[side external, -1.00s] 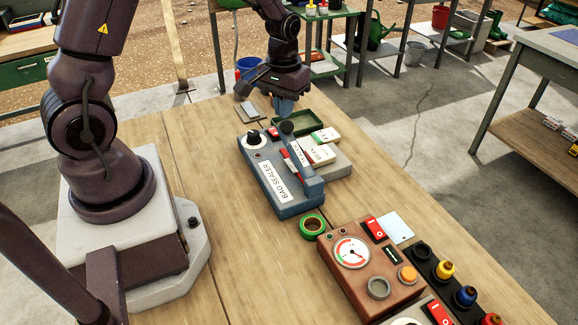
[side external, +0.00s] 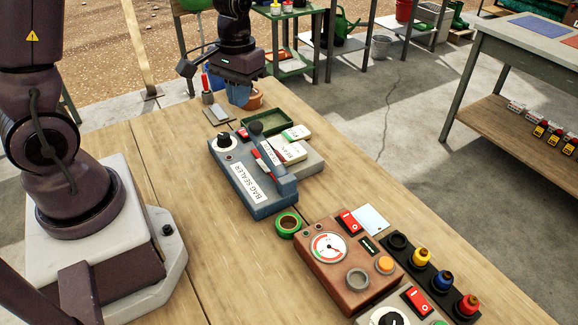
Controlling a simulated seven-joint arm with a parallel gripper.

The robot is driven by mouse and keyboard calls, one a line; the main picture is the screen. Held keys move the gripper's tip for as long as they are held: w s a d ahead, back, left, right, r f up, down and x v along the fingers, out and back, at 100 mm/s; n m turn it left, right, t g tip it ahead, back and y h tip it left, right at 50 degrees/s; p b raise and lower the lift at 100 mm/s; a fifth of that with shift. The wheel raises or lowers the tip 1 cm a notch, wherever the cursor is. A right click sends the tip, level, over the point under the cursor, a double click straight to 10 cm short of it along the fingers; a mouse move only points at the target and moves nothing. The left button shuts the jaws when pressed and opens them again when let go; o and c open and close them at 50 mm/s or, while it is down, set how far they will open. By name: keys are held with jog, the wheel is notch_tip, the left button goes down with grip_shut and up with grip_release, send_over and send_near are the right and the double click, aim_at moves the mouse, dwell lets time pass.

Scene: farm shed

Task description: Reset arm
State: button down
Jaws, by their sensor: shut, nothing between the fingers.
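My gripper (side external: 238,94) hangs pointing down over the far end of the wooden workbench (side external: 165,185), beyond the bag sealer. Its blue-grey fingers are shut with nothing between them. The blue bag sealer (side external: 250,185) stands mid-bench, with a black knob and a red switch on top. A terracotta pot (side external: 254,97) shows just behind and right of my fingers, partly hidden by them.
A green tray (side external: 266,121) and white labelled packets (side external: 290,148) lie beside the sealer. Green tape (side external: 287,224), a brown gauge box (side external: 335,265) and a rack of coloured plugs (side external: 440,280) stand nearer. A grey plate (side external: 218,113) lies near my gripper.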

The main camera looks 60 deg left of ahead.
jog(key=s+d+r+m+t, duration=0.2)
jog(key=s+d+r+t, duration=0.1)
jog(key=r, duration=0.4)
jog(key=s+d+r+m+t, duration=0.2)
jog(key=s+d+r+t, duration=0.1)
jog(key=s+d+r, duration=0.3)
notch_tip(320, 180, up, 3)
jog(key=shift+s+f+m, duration=0.2)
jog(key=shift+s+m, duration=0.2)
jog(key=shift+s, duration=0.7)
